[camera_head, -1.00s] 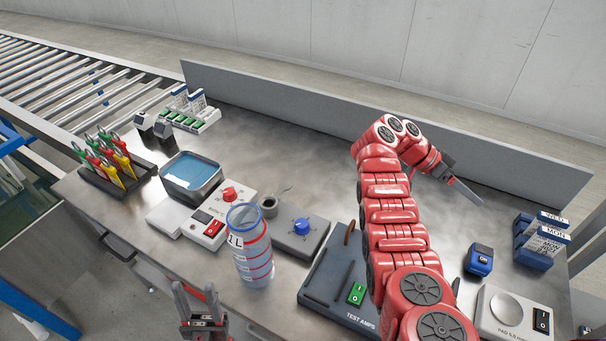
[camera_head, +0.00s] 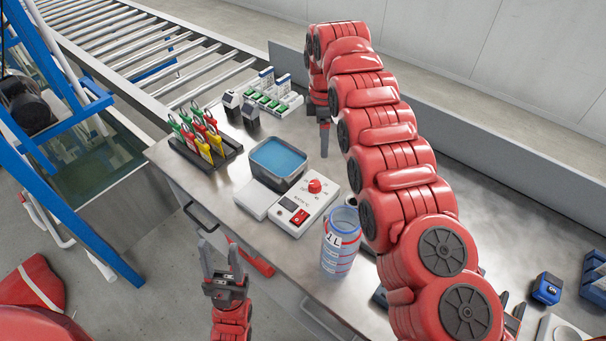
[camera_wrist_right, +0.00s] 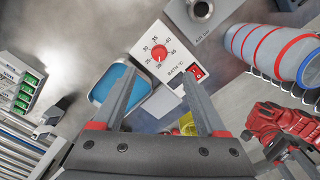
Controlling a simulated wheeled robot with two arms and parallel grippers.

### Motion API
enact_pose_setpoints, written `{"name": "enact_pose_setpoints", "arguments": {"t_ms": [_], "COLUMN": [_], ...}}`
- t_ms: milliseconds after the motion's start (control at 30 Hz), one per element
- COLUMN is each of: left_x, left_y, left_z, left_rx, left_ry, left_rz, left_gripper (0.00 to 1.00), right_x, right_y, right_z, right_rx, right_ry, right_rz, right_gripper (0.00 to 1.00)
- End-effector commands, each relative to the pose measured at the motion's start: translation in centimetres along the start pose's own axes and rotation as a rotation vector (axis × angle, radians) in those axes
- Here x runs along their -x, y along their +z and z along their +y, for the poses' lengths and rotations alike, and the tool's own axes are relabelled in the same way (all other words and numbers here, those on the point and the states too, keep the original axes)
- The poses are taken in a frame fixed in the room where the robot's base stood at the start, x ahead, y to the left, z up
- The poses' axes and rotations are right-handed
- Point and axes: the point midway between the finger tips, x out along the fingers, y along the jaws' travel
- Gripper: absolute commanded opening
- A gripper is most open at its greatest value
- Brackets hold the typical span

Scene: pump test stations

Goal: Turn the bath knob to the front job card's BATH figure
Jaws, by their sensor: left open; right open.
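The red bath knob (camera_head: 315,186) sits on the white bath unit (camera_head: 322,203), beside the blue-filled bath (camera_head: 278,160). In the right wrist view the knob (camera_wrist_right: 158,52) shows beyond my fingertips, ringed by a printed scale marked BATH °C; its exact setting is hard to read. My right gripper (camera_head: 325,154) is open and empty, pointing down behind the bath unit, apart from the knob. It also shows in the wrist view (camera_wrist_right: 160,82). My left gripper (camera_head: 221,258) is open and empty in front of the table edge.
A clear 1 L jug (camera_head: 341,240) stands right of the bath unit. Coloured clips stand in a black rack (camera_head: 207,150) at left. A green-switched strip (camera_head: 268,102) lies at the back. A blue device (camera_head: 546,288) is far right. My right arm hides the table's middle.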

Motion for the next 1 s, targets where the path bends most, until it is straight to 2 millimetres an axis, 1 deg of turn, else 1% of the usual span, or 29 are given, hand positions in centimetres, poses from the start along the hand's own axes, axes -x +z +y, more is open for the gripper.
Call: {"name": "enact_pose_setpoints", "arguments": {"t_ms": [33, 67, 167, 267, 533, 567, 600, 767, 833, 900, 1000], "left_x": [-0.2, -0.1, 0.5, 1.8, 7.0, 6.2, 6.0, 6.3, 5.6, 5.2, 4.8], "left_y": [0.0, 0.0, 0.1, 0.3, 1.2, 1.1, 1.0, 1.1, 0.9, 0.9, 0.8], "left_z": [0.0, 0.0, 0.0, 0.1, 0.3, 0.3, 0.3, 0.3, 0.3, 0.3, 0.2], "left_rx": [0.0, 0.0, 0.0, 0.0, 0.0, 0.0, 0.0, 0.0, 0.0, 0.0, 0.0], "left_ry": [0.0, 0.0, 0.0, 0.0, 0.0, 0.0, 0.0, 0.0, 0.0, 0.0, 0.0], "left_rz": [0.0, 0.0, 0.0, 0.0, 0.0, -0.001, 0.0, 0.0, 0.0, 0.0, 0.0], "left_gripper": [0.5, 0.5, 0.5, 0.5, 0.5, 0.5, 0.5, 0.5, 0.5, 0.5, 0.5], "right_x": [0.5, 0.6, 0.1, -1.3, -6.3, -5.8, -6.1, -8.0, -9.3, -11.2, -13.4], "right_y": [-0.7, -1.0, -1.5, -1.5, -1.6, -1.7, -1.6, -1.7, -1.8, -1.7, -1.8], "right_z": [-0.1, -0.1, -0.2, -0.2, -0.2, -0.2, -0.2, -0.3, -0.3, -0.5, -0.2], "right_rx": [0.046, 0.068, 0.103, 0.104, 0.101, 0.102, 0.101, 0.101, 0.101, 0.101, 0.1], "right_ry": [0.001, 0.002, 0.003, 0.003, 0.004, 0.002, 0.0, -0.002, -0.002, -0.008, 0.0], "right_rz": [0.015, 0.021, 0.031, 0.031, 0.03, 0.029, 0.028, 0.03, 0.029, 0.027, 0.028], "right_gripper": [0.74, 0.74, 0.74, 0.74, 0.74, 0.74, 0.74, 0.74, 0.74, 0.74, 0.74]}}
